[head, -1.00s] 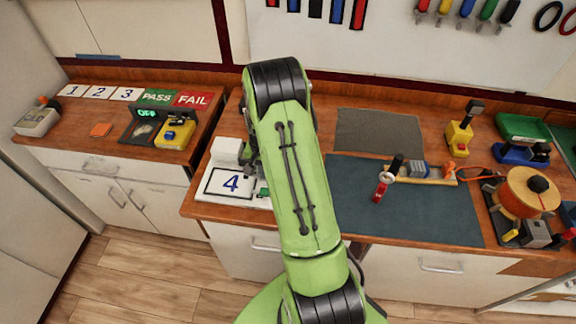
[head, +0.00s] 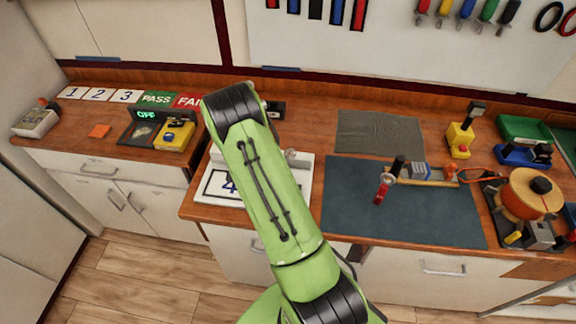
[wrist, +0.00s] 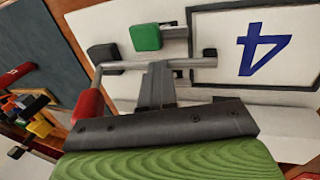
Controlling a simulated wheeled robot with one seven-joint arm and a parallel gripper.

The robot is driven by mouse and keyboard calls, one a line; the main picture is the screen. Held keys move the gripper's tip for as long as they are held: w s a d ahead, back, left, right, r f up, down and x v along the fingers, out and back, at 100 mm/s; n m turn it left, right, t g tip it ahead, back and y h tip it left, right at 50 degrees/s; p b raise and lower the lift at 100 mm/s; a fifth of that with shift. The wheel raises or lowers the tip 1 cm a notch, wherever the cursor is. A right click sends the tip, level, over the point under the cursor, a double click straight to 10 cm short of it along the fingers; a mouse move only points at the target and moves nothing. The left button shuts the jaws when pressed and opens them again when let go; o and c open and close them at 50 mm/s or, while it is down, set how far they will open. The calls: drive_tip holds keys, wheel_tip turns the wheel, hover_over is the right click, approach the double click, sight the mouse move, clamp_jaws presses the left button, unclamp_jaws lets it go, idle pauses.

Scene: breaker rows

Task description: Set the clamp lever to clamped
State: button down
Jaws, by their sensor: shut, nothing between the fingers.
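In the wrist view, a lever with a red grip (wrist: 87,106) and a grey rod (wrist: 188,63) lies over the white plate marked 4 (wrist: 285,68). In the head view my arm hides the gripper and most of the plate (head: 304,190).
Right of the plate is a blue mat (head: 350,215) with a red-handled tool (head: 383,188) and a small wooden board of parts (head: 440,183). An orange spool (head: 530,193) stands farther right.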

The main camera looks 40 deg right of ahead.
drive_tip(key=shift+s+f, duration=0.1)
drive_tip(key=shift+s, duration=0.05)
wheel_tip(320, 180, up, 5)
drive_tip(key=p, duration=0.3)
drive_tip(key=v, duration=0.9)
drive_tip(key=shift+b, duration=0.4)
